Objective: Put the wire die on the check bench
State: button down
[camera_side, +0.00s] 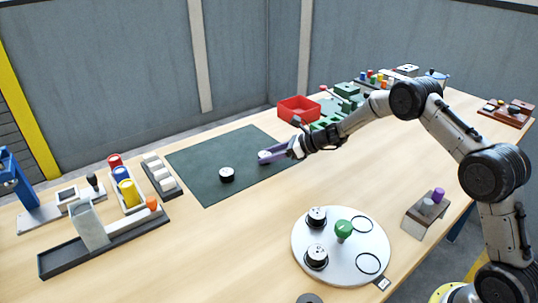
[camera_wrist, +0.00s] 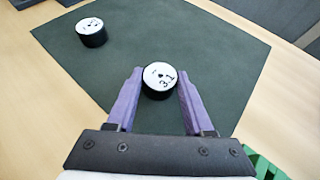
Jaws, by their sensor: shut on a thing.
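My gripper (camera_side: 272,154), with purple fingers, is over the right part of the dark green mat (camera_side: 210,160). I cannot tell for sure whether this mat is the check bench. In the wrist view my gripper (camera_wrist: 160,76) is shut on a black round wire die (camera_wrist: 158,94) with a white top marked "3.1". The die is at or close to the mat surface; I cannot tell whether it touches. A second black die with a white top (camera_side: 227,175) stands upright on the mat, apart from my gripper; it also shows in the wrist view (camera_wrist: 92,38).
A white round plate (camera_side: 345,272) with two black dies and a green knob stands at front. A red bin (camera_side: 298,108) and green blocks (camera_side: 345,90) are behind my gripper. Racks with coloured spools (camera_side: 127,190) stand left. The mat around the dies is clear.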

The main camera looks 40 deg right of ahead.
jog(key=shift+c, duration=1.4)
grip_release()
jog(key=shift+s+d+r, duration=0.1)
jog(key=shift+r, duration=0.1)
jog(key=v, duration=1.1)
jog(key=shift+s+d+r, duration=0.15)
jog(key=shift+s+d, duration=0.1)
jog(key=s+a+r+n+g, duration=0.2)
jog(key=s+a+r+n, duration=0.45)
jog(key=s, duration=0.25)
jog(key=s+a+r+n+g, duration=0.3)
jog(key=s+a+r+n, duration=0.2)
jog(key=s+n, duration=0.35)
jog(key=s+d+n+h, duration=0.2)
jog(key=s+n, duration=0.4)
jog(key=s, duration=0.5)
jog(key=s+d+n+h, duration=0.3)
jog(key=s+n+h, duration=0.2)
jog(key=s, duration=0.6)
jog(key=n, duration=0.2)
jog(key=shift+s+r+n+t, duration=0.25)
jog(key=shift+s+n+t, duration=0.05)
jog(key=shift+t, duration=0.1)
